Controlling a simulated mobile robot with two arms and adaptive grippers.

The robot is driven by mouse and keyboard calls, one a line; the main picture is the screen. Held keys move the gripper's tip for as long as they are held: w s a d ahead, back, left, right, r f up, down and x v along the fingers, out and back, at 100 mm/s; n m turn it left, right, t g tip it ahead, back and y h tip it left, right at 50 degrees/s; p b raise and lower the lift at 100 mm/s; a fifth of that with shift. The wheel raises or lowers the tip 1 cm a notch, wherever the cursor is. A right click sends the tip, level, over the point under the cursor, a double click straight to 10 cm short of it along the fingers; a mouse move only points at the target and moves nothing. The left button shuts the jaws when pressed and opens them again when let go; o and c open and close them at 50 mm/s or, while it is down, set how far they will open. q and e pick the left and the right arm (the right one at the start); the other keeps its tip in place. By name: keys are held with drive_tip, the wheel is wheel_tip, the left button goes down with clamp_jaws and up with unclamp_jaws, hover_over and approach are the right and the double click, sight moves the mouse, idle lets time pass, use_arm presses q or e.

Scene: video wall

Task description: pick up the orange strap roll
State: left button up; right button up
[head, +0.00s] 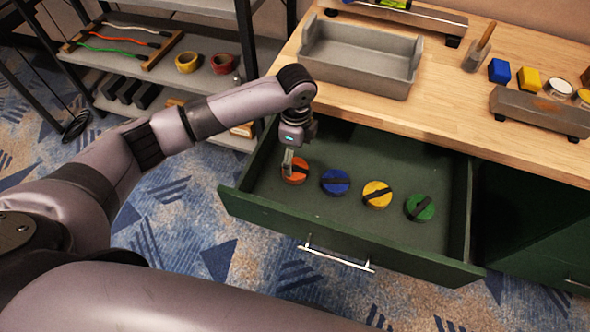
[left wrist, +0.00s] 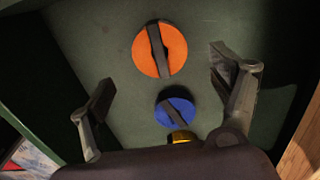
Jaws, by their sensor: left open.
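The orange strap roll (head: 293,175) lies flat in the open green drawer, at the left of a row of rolls, with a dark strap across its top. In the left wrist view the orange roll (left wrist: 160,50) shows whole, ahead of and between the finger lines. My left gripper (head: 290,160) points down over the drawer, close above the orange roll and partly covering it. In the left wrist view its two fingers (left wrist: 168,84) are spread wide with nothing held between them. My right gripper is not seen.
Blue (head: 335,182), yellow (head: 377,194) and green (head: 420,207) rolls lie to the right in the drawer (head: 340,230). The wooden worktop (head: 440,110) overhangs the drawer's back and carries a grey tray (head: 360,62). The drawer floor in front of the rolls is clear.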

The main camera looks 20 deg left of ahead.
sight(295, 168)
use_arm(q)
drive_tip(key=shift+f, duration=0.6)
wheel_tip(295, 168, down, 4)
drive_tip(key=shift+a+f, duration=0.1)
drive_tip(key=shift+f, duration=0.5)
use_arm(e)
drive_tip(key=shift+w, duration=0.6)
use_arm(q)
drive_tip(key=shift+c, duration=0.9)
drive_tip(key=c, duration=1.2)
drive_tip(key=shift+r, duration=0.1)
drive_tip(key=shift+c, duration=0.2)
drive_tip(key=shift+r, duration=0.1)
